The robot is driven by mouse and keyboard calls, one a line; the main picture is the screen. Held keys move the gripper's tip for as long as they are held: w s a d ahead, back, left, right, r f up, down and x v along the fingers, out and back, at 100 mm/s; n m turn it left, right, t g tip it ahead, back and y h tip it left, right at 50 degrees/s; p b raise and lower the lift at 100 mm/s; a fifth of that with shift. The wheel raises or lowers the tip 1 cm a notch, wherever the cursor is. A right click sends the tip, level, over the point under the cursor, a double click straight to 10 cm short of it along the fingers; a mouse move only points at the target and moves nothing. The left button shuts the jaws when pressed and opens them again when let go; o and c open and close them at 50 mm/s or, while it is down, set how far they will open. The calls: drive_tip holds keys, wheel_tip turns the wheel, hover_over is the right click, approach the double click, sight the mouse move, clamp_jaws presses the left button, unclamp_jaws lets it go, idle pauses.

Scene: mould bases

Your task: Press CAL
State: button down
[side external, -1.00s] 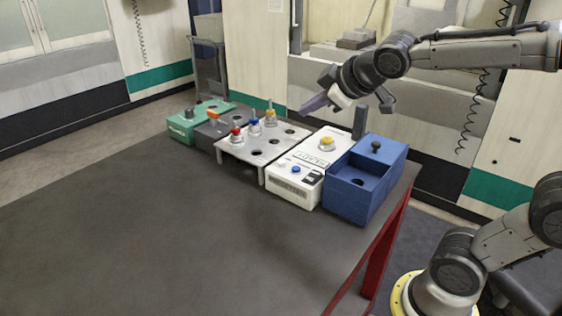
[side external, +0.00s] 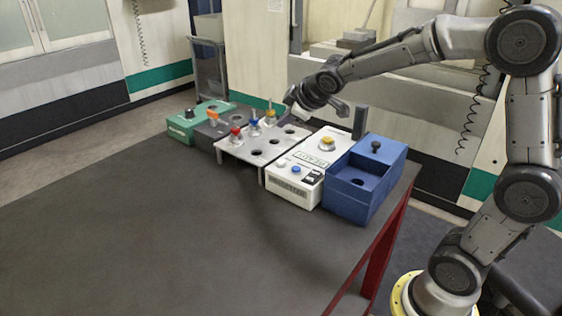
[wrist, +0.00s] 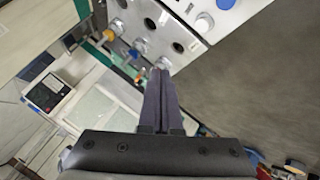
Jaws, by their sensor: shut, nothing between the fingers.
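The white box (side external: 303,180) stands on the table between the silver plate and the blue box. It carries a white button (side external: 281,163), a blue button (side external: 296,169), a black switch block and a yellow round knob (side external: 327,144). I cannot read which one is marked CAL. In the wrist view the white box (wrist: 235,12) shows at the top, with the blue button (wrist: 226,3) and a pale button (wrist: 204,22). My gripper (side external: 287,104) is shut and empty, above the back of the silver plate. Its closed fingers (wrist: 161,72) point past a peg there.
The silver plate (side external: 258,162) has open holes and red, blue and yellow-topped pegs standing up. A green box (side external: 183,128) and a dark grey box are left of it. The front table is clear.

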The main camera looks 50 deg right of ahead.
hover_over(285, 167)
drive_tip(key=shift+w+f, duration=0.15)
drive_tip(key=shift+f, duration=4.05)
drive_tip(key=shift+f, duration=0.2)
drive_tip(key=shift+f, duration=0.25)
drive_tip(key=shift+f, duration=0.35)
drive_tip(key=shift+r, duration=0.75)
drive_tip(key=shift+r, duration=0.1)
drive_tip(key=shift+r, duration=2.4)
